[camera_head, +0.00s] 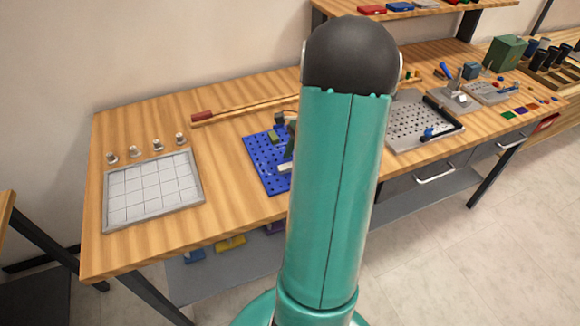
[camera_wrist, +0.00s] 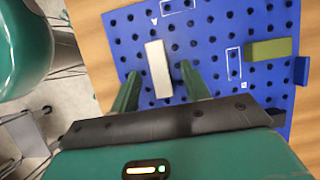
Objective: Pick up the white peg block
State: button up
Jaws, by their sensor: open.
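The white peg block (camera_wrist: 158,69) lies on the blue pegboard (camera_wrist: 215,30) in the wrist view. It is a plain, long white bar. My gripper (camera_wrist: 160,80) is open, with one green finger to the left of the block and one to the right. The block's near end lies between the fingertips, with a gap on each side. I cannot tell how high the fingers are above the board. In the head view, part of a white block (camera_head: 285,168) shows on the blue board (camera_head: 262,160), beside my arm, which hides the rest.
An olive-green block (camera_wrist: 270,49) lies at the right of the board, with a blue block (camera_wrist: 301,70) beside it. A grey grid tray (camera_head: 153,190) and several small metal knobs stand left on the wooden table. A grey perforated plate (camera_head: 415,122) is right of my arm.

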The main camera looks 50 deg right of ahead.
jog(key=shift+w+a+f, duration=0.1)
jog(key=shift+a+f, duration=0.1)
jog(key=shift+f, duration=0.45)
grip_shut()
